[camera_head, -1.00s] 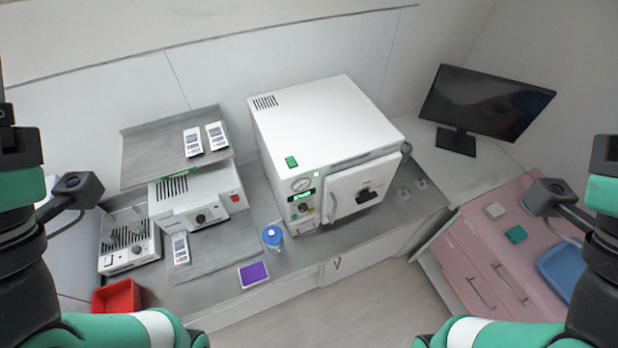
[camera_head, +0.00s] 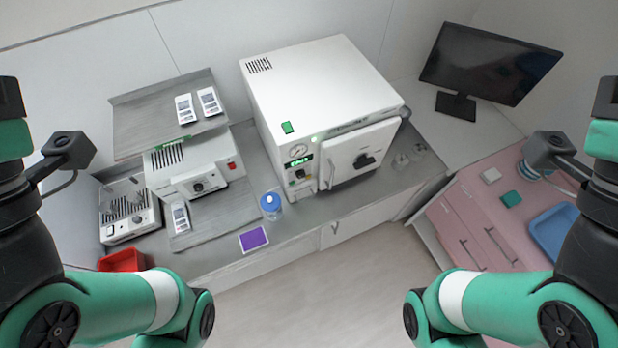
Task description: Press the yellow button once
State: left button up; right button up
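I cannot make out a yellow button anywhere in view. The white sterilizer (camera_head: 315,75) stands on the counter in the middle. Its narrow front panel carries a round gauge (camera_head: 300,150), a lit green display (camera_head: 299,162) and a dark knob (camera_head: 300,174); smaller controls are too small to tell. Its door (camera_head: 345,165) is shut. A green square (camera_head: 287,127) is on its top. My two arms rise along the left and right picture edges, well apart from the sterilizer. The fingers of both grippers are out of view.
Smaller white devices (camera_head: 205,178) and a grey shelf (camera_head: 150,125) stand left. A blue-lidded jar (camera_head: 271,206) and purple pad (camera_head: 253,239) lie before the sterilizer. A red bin (camera_head: 122,261), a monitor (camera_head: 487,70) and a pink cabinet (camera_head: 470,235) flank it. The floor is clear.

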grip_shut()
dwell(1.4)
